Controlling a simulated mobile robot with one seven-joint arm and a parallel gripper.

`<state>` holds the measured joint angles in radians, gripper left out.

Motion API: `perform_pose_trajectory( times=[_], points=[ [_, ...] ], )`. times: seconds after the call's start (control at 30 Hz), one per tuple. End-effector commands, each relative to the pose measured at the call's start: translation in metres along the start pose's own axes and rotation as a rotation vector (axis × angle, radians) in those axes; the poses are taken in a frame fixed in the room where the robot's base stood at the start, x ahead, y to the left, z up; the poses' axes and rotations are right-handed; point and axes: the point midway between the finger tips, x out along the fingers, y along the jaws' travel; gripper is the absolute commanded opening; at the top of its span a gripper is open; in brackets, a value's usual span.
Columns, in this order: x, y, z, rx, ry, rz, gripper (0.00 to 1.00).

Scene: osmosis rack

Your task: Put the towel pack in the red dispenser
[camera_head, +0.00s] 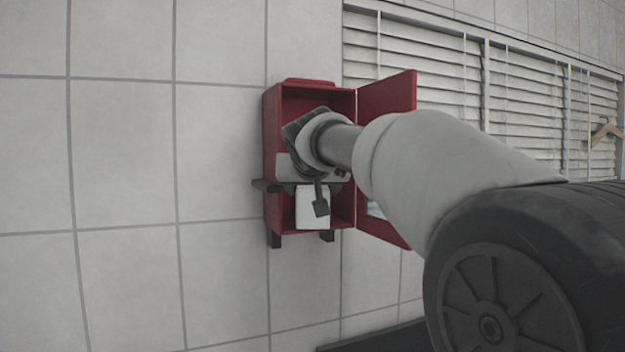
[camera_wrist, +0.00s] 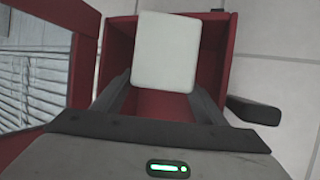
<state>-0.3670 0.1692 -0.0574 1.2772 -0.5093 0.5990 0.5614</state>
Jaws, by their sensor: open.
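The red dispenser (camera_head: 270,125) is a box on the tiled wall, with its door (camera_head: 388,95) swung open to the right. It also shows in the wrist view (camera_wrist: 216,82). A white towel pack (camera_head: 305,213) is inside its lower part, and shows in the wrist view (camera_wrist: 166,45) beyond my fingers. My gripper (camera_wrist: 160,92) is open at the dispenser's front, with one finger on each side of the red interior. The fingers look apart from the pack, though contact is hard to judge. My wrist hides part of the interior in the head view.
Dark brackets (camera_head: 275,240) stick out below and beside the dispenser. A slatted blind (camera_head: 430,55) covers the wall to the right. The tiled wall (camera_head: 130,140) to the left is bare. A dark edge (camera_head: 375,338) runs along the bottom.

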Motion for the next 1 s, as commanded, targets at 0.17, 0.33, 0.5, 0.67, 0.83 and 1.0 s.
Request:
perform_pose_trajectory(
  times=[0.17, 0.33, 0.5, 0.67, 0.83, 1.0],
  points=[
    [0.0039, 0.0001, -0.0003, 0.0, 0.001, 0.0, 0.66],
    [0.0037, 0.0, -0.0001, 0.0, 0.001, 0.0, 0.66],
    [0.0036, 0.0, -0.0001, 0.0, 0.001, 0.0, 0.37],
    [0.0032, 0.0001, 0.0, 0.001, 0.001, 0.0, 0.3],
    [0.0003, 0.0013, 0.0003, 0.001, 0.001, 0.0, 0.3],
    [-0.0043, 0.0032, 0.0007, 0.001, 0.001, 0.0, 0.3]
  ],
)
